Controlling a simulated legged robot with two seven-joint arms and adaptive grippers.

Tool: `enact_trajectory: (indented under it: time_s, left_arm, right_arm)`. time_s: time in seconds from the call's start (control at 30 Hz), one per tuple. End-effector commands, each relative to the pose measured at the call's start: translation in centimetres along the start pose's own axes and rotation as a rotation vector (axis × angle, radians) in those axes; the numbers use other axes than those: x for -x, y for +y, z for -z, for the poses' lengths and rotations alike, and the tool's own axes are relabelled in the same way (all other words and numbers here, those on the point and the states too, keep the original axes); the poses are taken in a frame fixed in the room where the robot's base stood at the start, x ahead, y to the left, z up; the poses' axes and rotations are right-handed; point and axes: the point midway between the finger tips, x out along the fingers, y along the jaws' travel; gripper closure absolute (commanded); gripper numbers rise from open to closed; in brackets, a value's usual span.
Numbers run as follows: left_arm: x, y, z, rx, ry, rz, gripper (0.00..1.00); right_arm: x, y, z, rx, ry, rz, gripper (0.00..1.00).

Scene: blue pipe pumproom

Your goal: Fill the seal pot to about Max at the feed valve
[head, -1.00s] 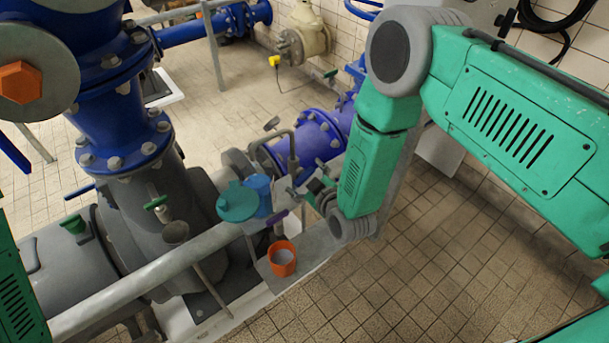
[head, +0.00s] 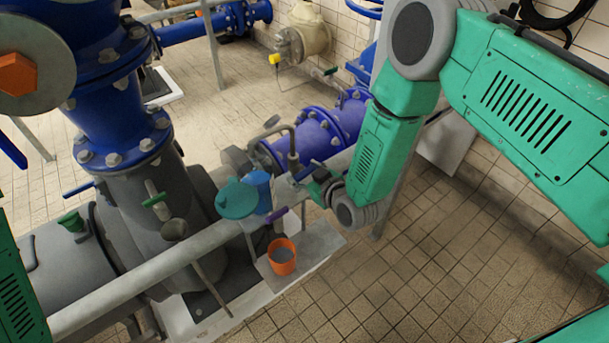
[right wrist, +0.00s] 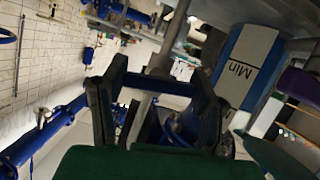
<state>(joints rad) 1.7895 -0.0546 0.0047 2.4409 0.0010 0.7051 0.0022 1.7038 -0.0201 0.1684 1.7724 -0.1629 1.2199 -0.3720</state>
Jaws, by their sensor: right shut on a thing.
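The seal pot (head: 258,188) is a blue vessel beside the grey rail, with a round teal lid (head: 237,199) at its left. In the right wrist view it shows at the upper right as a blue body (right wrist: 228,88) with a pale panel marked "Min". Its fill level cannot be seen. My right gripper (head: 318,184) is just right of the pot by the bent grey feed pipe (head: 291,146). It is shut on what looks like the feed valve handle, largely hidden by the fingers. A grey rod shows between the fingers in the right wrist view. My left gripper is not in view.
An orange cup (head: 282,262) stands on a grey ledge (head: 322,242) below the pot. A purple handle (head: 277,215) sits above it. A grey rail (head: 150,279) crosses in front of blue flanged pipes (head: 315,137). Tiled floor lies clear at the right.

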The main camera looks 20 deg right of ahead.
Motion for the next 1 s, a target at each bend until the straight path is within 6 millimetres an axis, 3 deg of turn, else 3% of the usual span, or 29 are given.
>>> enact_trajectory:
  time_s: [0.13, 0.47, 0.5, 0.53, 0.83, 1.0]
  left_arm:
    - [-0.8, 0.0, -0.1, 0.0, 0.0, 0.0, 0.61]
    - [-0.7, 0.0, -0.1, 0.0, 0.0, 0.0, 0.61]
    - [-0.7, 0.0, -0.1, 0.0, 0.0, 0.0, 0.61]
    - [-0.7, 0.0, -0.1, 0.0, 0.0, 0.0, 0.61]
    - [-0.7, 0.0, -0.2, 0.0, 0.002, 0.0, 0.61]
    - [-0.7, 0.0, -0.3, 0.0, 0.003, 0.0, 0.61]
  right_arm:
    - [0.0, 0.0, -0.2, -0.107, 0.0, 0.044, 0.75]
    - [0.0, 0.0, 0.0, -0.127, -0.001, 0.053, 0.75]
    - [0.0, 0.0, 0.0, -0.127, -0.001, 0.053, 0.36]
    - [0.0, 0.0, 0.0, -0.127, -0.001, 0.053, 0.25]
    - [0.1, 0.0, 0.0, -0.126, -0.001, 0.052, 0.24]
    - [2.0, 0.1, -0.1, -0.126, -0.003, 0.053, 0.24]
